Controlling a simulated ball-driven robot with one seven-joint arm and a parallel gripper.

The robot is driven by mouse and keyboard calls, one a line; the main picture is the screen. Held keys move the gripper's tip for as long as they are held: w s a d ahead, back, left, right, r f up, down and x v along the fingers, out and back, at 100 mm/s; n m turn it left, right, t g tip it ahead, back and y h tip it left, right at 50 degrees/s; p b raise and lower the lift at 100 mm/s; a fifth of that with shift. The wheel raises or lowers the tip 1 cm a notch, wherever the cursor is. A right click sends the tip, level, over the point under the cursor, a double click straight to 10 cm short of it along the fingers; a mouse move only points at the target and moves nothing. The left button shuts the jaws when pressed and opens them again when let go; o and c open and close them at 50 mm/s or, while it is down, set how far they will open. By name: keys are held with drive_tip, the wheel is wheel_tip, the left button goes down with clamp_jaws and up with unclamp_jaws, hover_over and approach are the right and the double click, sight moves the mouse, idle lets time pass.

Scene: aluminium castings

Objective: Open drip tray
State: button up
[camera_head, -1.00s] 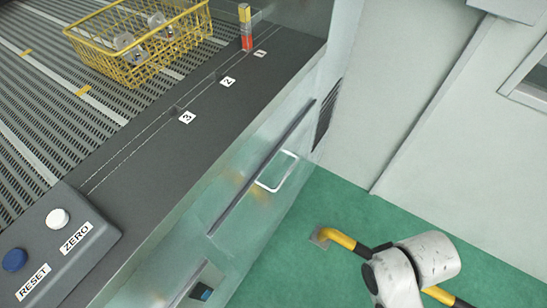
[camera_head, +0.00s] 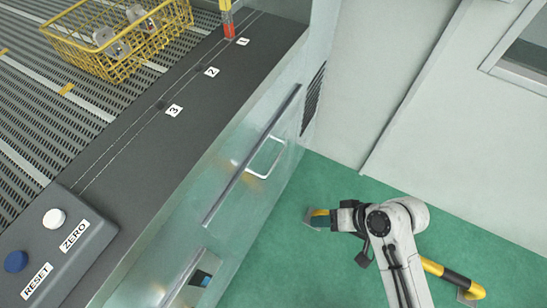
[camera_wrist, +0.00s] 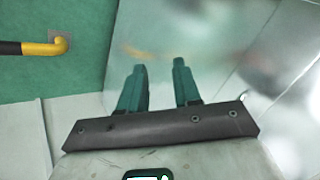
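The drip tray is not plain to pick out. On the shiny front of the machine (camera_head: 180,240) I see a pale bow-shaped handle (camera_head: 281,152), partly behind a long grey bar (camera_head: 250,158); I cannot tell whether it belongs to the tray. My gripper (camera_head: 336,216) is right of and below that handle, over the green floor and apart from the front. In the wrist view my gripper (camera_wrist: 158,70) has its two green fingers apart with nothing between them, pointing at a blurred shiny panel. No handle is clear in that view.
A yellow-black floor rail (camera_head: 435,267) runs behind my arm; its foot shows in the wrist view (camera_wrist: 58,44). A yellow wire basket (camera_head: 125,60) with castings stands on the slatted top. A button box (camera_head: 50,245) is at left. A pale wall (camera_head: 400,60) borders the floor at right.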

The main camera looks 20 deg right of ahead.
drive_tip(key=w+a+r+m+t+y, duration=0.1)
drive_tip(key=w+r+m+t+y, duration=0.2)
drive_tip(key=w, duration=0.2)
drive_tip(key=m+t+y+p, duration=0.1)
drive_tip(key=m+t, duration=0.3)
approach(274, 162)
drive_tip(key=x, duration=0.3)
drive_tip(key=p+x, duration=0.1)
drive_tip(key=x, duration=0.2)
drive_tip(key=p+x, duration=0.1)
drive_tip(key=x, duration=0.3)
drive_tip(key=shift+f, duration=0.3)
clamp_jaws()
